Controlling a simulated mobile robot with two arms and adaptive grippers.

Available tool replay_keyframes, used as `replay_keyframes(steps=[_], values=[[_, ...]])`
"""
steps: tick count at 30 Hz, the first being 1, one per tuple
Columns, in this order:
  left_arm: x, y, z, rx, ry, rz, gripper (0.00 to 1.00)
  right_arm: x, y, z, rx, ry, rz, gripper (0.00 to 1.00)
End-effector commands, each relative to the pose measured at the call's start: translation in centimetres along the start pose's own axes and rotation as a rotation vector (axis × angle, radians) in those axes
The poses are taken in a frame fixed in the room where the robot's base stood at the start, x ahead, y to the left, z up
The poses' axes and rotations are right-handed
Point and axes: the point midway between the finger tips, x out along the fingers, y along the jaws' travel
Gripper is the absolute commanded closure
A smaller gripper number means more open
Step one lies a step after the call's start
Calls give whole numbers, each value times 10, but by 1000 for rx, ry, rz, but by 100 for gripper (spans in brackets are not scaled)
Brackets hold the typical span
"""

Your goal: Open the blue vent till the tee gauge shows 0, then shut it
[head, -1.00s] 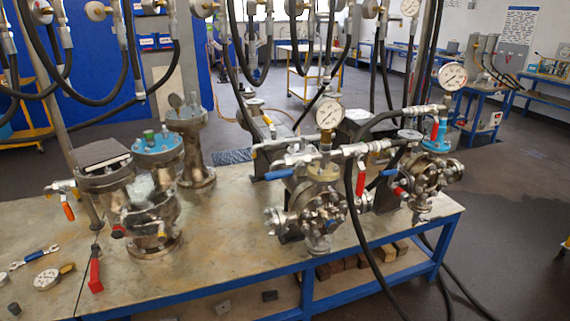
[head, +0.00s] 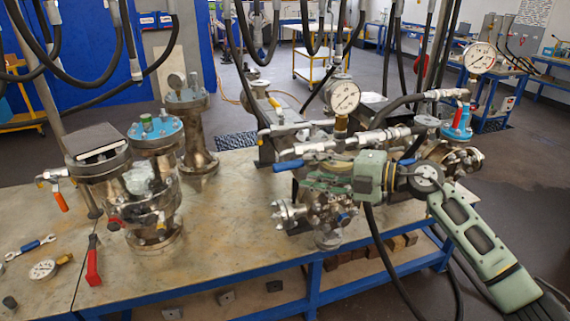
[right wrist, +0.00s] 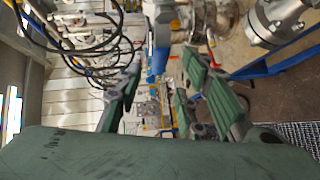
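The tee gauge (head: 343,96) has a round white dial and stands upright on the pipework above the front flanged vessel (head: 330,215); its reading is too small to tell. The blue vent handle (head: 288,165) sticks out to the left below it. My right gripper (head: 312,180) reaches in from the right, just beside and below this handle, in front of the vessel. In the right wrist view, its green-padded fingers are apart, and a blue handle (right wrist: 158,60) shows between them, not clearly touched. My left gripper is out of view.
A second gauge (head: 479,57) and another vessel (head: 455,160) stand at the right. Black hoses hang from above and run past my arm. Flanged vessels (head: 150,200) stand at the left, with a red lever (head: 93,262), a wrench and a loose gauge (head: 42,270) on the table.

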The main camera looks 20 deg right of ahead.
Motion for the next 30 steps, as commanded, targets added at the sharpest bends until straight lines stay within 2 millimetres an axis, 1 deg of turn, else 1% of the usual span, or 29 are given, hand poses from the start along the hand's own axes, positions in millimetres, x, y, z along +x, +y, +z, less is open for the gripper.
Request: replay_keyframes(steps=[2, 6, 12, 15, 19, 26, 30], values=[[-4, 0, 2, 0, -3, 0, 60, 6, 3, -2, -5, 3, -2, 64], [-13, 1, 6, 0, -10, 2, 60, 27, 5, -2, -2, 4, 0, 64], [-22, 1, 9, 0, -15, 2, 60, 58, 4, -1, -1, 2, 0, 64], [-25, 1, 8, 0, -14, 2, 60, 69, 3, -1, -2, 1, 0, 64], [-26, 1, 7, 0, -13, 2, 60, 76, 2, -1, -3, 1, -1, 64], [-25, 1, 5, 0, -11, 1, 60, 76, 1, 0, -3, 1, -1, 64], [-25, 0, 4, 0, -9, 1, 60, 76, 1, 0, -3, 1, -1, 75]])
